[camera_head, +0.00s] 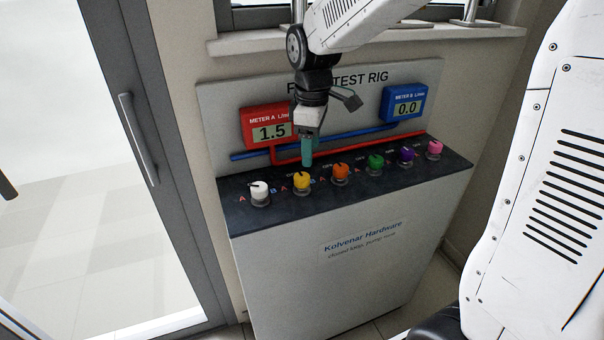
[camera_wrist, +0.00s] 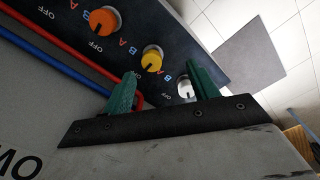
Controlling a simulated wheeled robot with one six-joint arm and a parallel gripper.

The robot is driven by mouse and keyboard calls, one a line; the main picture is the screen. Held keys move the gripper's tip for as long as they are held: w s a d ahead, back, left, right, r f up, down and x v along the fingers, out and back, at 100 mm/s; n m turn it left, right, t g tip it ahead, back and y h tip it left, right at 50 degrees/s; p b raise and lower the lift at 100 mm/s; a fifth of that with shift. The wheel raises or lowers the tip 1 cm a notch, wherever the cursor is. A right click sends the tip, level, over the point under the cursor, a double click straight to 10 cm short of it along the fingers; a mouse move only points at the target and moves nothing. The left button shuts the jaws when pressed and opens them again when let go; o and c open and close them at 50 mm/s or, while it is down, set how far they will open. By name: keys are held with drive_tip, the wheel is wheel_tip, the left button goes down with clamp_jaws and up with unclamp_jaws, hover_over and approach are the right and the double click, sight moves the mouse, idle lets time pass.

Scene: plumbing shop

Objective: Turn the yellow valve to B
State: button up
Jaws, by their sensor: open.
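The yellow valve (camera_head: 301,181) is a round knob on the black sloping top of the test rig, second from the left. In the wrist view the yellow valve (camera_wrist: 152,58) lies beyond the gap between the fingertips, with a dark pointer line that seems to face its OFF mark. Its A and B marks lie on either side. My gripper (camera_head: 308,160) hangs just above and behind the yellow valve, fingers downward. In the wrist view my gripper (camera_wrist: 163,78) has its green fingers wide apart with nothing held. I see no contact with the knob.
The white valve (camera_head: 259,190) and orange valve (camera_head: 340,173) flank the yellow one closely; green, purple and pink knobs follow rightward. Red meter A (camera_head: 270,127) reads 1.5; blue meter B (camera_head: 405,104) reads 0.0. Red and blue pipes (camera_head: 350,146) run behind the knobs.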

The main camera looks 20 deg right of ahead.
sight(302, 176)
drive_tip(key=shift+n, duration=0.8)
drive_tip(key=w+f, duration=0.3)
drive_tip(key=shift+w+a, duration=0.3)
drive_tip(key=shift+a, duration=0.05)
wheel_tip(302, 176, down, 8)
drive_tip(key=shift+w+r, duration=0.1)
drive_tip(key=shift+r, duration=0.15)
drive_tip(key=c, duration=1)
